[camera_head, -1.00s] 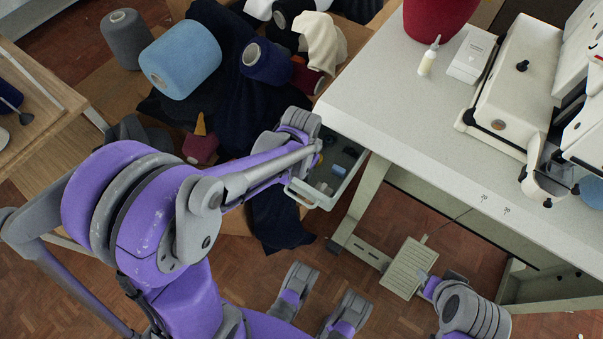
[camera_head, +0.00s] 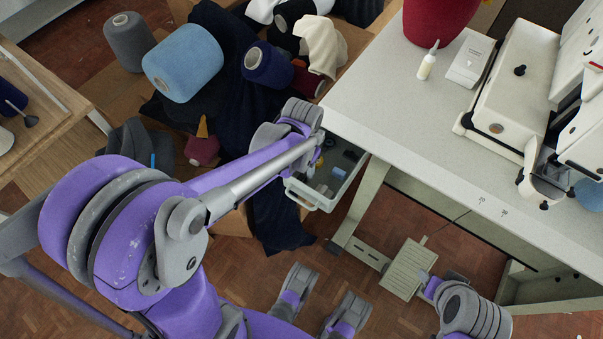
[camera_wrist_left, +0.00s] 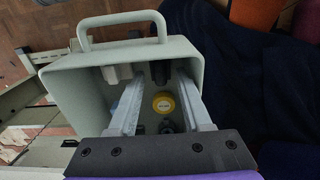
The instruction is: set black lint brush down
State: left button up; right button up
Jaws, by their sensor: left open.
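My left gripper (camera_wrist_left: 160,82) is open, with its two pale fingers reaching into a pale green bin (camera_wrist_left: 75,95) in the left wrist view. In the head view the bin (camera_head: 302,194) hangs by the table's left end, and my wrist hides the fingers there. A small dark item (camera_wrist_left: 160,70) lies between or beyond the fingertips; I cannot tell whether it is the black lint brush. A yellow-rimmed round thing (camera_wrist_left: 164,104) lies in the bin between the fingers. I see nothing clearly held.
The white table (camera_head: 385,110) with a sewing machine (camera_head: 515,85) stands to the right of the bin. Dark cloth (camera_head: 275,215) hangs to the left, with yarn cones such as a light blue one (camera_head: 183,62) behind. A pedal (camera_head: 408,268) is on the floor.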

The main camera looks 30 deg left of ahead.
aim_at(302, 175)
pick_arm(q)
notch_tip(302, 175, up, 8)
jog(key=p, duration=0.2)
jog(key=s+d+n+t, duration=0.1)
jog(key=s+d+t, duration=0.2)
jog(key=s, duration=0.8)
jog(key=shift+s+d+t, duration=0.15)
jog(key=shift+s+t, duration=0.15)
jog(key=shift+t, duration=0.6)
jog(key=shift+r, duration=0.1)
